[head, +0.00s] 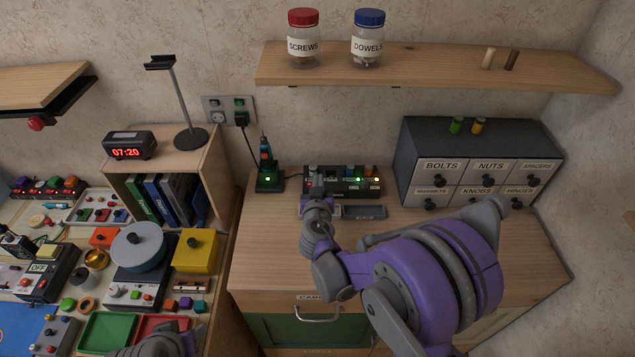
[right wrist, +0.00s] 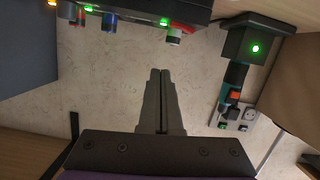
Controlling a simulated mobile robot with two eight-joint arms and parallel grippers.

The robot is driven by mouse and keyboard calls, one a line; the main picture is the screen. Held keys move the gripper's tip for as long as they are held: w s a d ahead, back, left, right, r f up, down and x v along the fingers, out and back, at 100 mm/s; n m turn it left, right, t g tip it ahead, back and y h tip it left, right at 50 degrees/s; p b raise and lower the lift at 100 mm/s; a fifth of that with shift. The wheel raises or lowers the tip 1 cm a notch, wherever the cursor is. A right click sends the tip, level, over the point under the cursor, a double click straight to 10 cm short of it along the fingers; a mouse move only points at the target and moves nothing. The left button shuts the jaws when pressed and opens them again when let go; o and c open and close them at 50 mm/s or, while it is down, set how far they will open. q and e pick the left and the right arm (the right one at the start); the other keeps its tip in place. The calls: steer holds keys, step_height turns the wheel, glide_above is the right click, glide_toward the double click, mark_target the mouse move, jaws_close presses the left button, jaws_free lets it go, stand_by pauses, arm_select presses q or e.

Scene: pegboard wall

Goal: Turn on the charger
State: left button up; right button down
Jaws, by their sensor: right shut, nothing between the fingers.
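The charger (head: 268,184) is a small dark green stand with a teal and black tool (head: 265,150) upright in it. It stands at the back left of the wooden counter, its green light glowing. It also shows at the right in the right wrist view (right wrist: 244,43), with its light green. A cable joins it to the wall socket plate (head: 215,108), which has a green switch. My right gripper (right wrist: 159,74) is shut and empty, in front of the dark power strip-like box (head: 350,172), right of the charger. Only grey and purple parts of my left arm show at bottom left.
The dark box carries coloured knobs and lit green, yellow and red lights, close beside my right gripper. A drawer cabinet (head: 408,155) stands right of it. A shelf (head: 420,66) with jars hangs above. A crowded bench lies left. The counter's front left is clear.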

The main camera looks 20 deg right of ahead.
steer(key=v, duration=0.7)
steer(key=shift+d+f, duration=0.25)
steer(key=shift+f, duration=0.05)
steer(key=shift+s, duration=0.15)
steer(key=s+d+g, duration=0.5)
steer(key=s+d, duration=0.1)
steer(key=s, duration=0.6)
steer(key=s+a+f+n+g+y, duration=0.1)
steer(key=s+a+g+y, duration=0.1)
steer(key=s, duration=0.4)
steer(key=s+a+f+n+g+y, duration=0.1)
steer(key=s+a+g+y, duration=0.1)
steer(key=s, duration=0.4)
steer(key=shift+s+a, duration=0.3)
steer(key=shift+s, duration=0.1)
